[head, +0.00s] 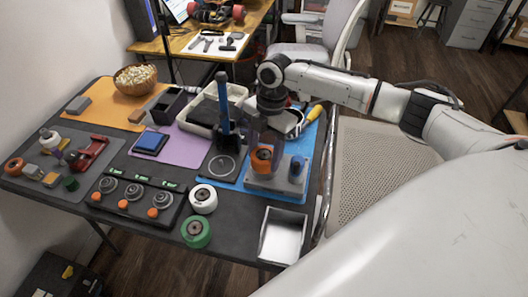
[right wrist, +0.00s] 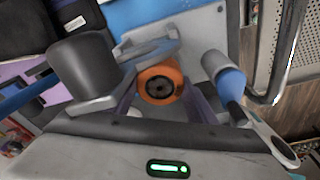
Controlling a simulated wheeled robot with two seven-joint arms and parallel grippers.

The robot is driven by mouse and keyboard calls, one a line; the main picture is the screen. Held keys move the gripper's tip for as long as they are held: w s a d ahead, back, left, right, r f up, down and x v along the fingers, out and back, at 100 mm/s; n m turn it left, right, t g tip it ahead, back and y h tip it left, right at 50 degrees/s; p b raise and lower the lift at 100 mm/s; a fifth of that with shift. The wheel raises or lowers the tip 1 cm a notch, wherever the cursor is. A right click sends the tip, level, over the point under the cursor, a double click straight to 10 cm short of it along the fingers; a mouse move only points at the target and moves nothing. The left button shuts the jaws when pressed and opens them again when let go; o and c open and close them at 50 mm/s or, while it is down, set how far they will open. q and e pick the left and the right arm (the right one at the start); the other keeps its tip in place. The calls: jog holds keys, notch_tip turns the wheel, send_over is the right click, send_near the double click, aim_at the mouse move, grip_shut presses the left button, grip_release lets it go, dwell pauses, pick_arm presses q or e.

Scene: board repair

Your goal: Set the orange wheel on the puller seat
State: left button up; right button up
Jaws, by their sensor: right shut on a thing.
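The orange wheel (head: 262,159), with a dark hub, is between the fingers of my right gripper (head: 264,150). The gripper is shut on it, and the wheel is just over or at the grey puller base (head: 262,183); I cannot tell whether it touches. In the right wrist view the wheel (right wrist: 160,83) shows between the fingertips, in front of the grey base. A post with a blue part (head: 296,169) stands at the base's right side; it also shows in the right wrist view (right wrist: 227,78). The seat is not clearly seen. My left gripper is not in view.
A press with a blue handle (head: 222,105) stands left of the gripper. A white wheel (head: 203,199), a green wheel (head: 196,231) and an open metal tray (head: 283,238) lie nearer the front edge. Another orange wheel (head: 14,166) is at the far left.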

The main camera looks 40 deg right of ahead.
jog(key=shift+f, duration=0.85)
dwell(0.4)
jog(key=shift+f+p, duration=0.15)
jog(key=shift+p, duration=0.2)
dwell(1.2)
jog(key=o, duration=1.6)
jog(key=shift+r, duration=3.5)
